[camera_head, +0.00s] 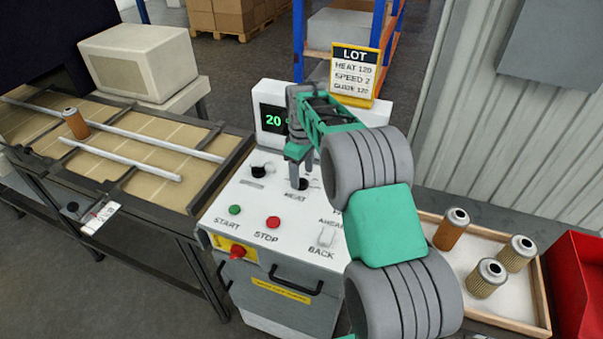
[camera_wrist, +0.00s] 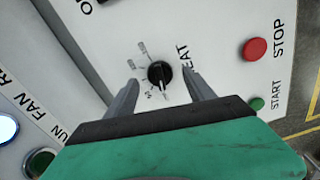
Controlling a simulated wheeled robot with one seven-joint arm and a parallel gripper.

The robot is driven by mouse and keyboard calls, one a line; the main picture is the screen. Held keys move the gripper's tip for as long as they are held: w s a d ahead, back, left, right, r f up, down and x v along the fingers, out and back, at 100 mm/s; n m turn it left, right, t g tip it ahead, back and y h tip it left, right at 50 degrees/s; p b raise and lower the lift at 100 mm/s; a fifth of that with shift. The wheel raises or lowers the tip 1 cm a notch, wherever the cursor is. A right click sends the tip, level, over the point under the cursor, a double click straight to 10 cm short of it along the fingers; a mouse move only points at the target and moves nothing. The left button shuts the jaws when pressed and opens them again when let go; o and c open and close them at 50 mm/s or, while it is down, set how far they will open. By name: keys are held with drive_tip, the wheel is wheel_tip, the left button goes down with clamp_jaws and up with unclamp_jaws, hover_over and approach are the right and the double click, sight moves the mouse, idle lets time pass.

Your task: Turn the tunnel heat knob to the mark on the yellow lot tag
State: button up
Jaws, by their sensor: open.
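The yellow lot tag (camera_head: 353,75) stands at the back of the control cabinet and reads HEAT 120, SPEED 2 and a guide line that looks like 120. The black heat knob (camera_wrist: 160,73) sits on the white panel between my two fingers in the wrist view, with gaps on both sides. Its white pointer line faces toward the bottom of that view, near a small scale mark. The display (camera_head: 273,119) shows a green 20, partly covered by my arm.
Another black knob (camera_head: 260,170) is left of my gripper. Several cartridges stand in a wooden tray (camera_head: 541,290). A conveyor (camera_head: 150,180) lies left.

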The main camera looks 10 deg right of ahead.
sight(301, 182)
drive_tip(key=shift+f, duration=1.05)
drive_tip(key=c, duration=1.3)
